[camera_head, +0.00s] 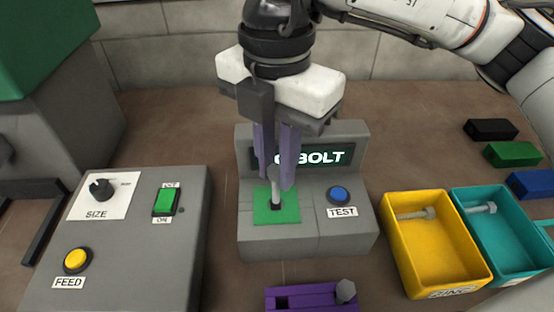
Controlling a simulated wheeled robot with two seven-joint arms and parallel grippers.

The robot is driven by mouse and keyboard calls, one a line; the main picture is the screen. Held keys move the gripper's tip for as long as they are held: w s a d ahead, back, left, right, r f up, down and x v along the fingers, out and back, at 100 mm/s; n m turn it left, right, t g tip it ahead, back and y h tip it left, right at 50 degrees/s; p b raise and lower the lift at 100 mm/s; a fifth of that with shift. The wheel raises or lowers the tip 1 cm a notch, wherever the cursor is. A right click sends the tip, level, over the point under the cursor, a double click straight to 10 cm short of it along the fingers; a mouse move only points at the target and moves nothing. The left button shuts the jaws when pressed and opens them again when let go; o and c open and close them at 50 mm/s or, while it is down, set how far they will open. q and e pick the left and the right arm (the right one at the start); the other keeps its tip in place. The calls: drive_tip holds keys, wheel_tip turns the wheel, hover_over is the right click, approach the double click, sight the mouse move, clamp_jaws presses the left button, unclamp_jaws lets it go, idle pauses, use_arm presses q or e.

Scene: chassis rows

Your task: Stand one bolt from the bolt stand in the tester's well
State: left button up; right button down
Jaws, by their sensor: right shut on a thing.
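The tester (308,241) is a grey block with a green pad (262,217), a dark well in the pad, a blue TEST button and a lit screen reading "BOLT", its left part hidden. My right gripper (275,181) points down over the pad, its purple fingers shut on a grey bolt (275,192). The bolt is upright with its lower end at the dark well; how deep it sits I cannot tell. The purple bolt stand (312,300) is at the bottom edge, partly cut off, with one bolt (345,290) at its right and an empty square hole at its left. My left gripper is not in view.
A grey control box (140,255) with a SIZE knob, green switch and yellow FEED button is at the left. A yellow bin (432,262) and a teal bin (498,254) at the right each hold a bolt. Black, green and blue blocks lie beyond the bins.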

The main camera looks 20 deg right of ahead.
sight(277, 200)
idle(0.3)
idle(0.5)
drive_tip(key=shift+b, duration=0.45)
drive_tip(key=shift+f, duration=0.1)
idle(0.3)
drive_tip(key=shift+f+b, duration=2)
drive_tip(key=shift+b, duration=0.05)
drive_tip(key=c, duration=1.7)
unclamp_jaws()
drive_tip(key=shift+o, duration=0.6)
